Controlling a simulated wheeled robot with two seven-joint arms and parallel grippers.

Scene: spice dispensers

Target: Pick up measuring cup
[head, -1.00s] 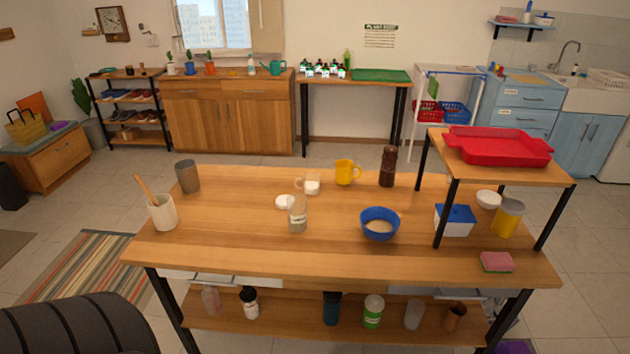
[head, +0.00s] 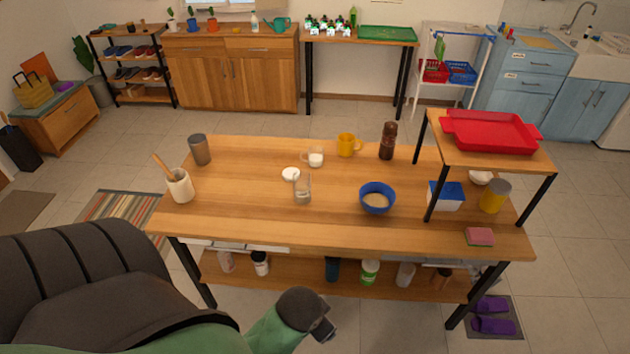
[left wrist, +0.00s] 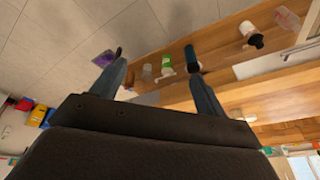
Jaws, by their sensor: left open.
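A small clear cup with a handle and white contents (head: 315,158), which looks like the measuring cup, stands upright toward the back middle of the wooden table. A white lid-like disc (head: 290,174) and a clear glass jar (head: 302,189) are just in front of it. My left gripper (left wrist: 155,52) is open and empty in the left wrist view, its two fingers wide apart, with the table's lower shelf beyond. In the head view my left arm reaches in low, in front of the table and well short of the cup. My right gripper is not in view.
The wooden table (head: 240,225) also holds a yellow mug (head: 347,145), a brown grinder (head: 388,140), a blue bowl (head: 376,198) and a white utensil crock (head: 180,186). A raised stand with a red tray (head: 490,133) is at right. The front left tabletop is clear.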

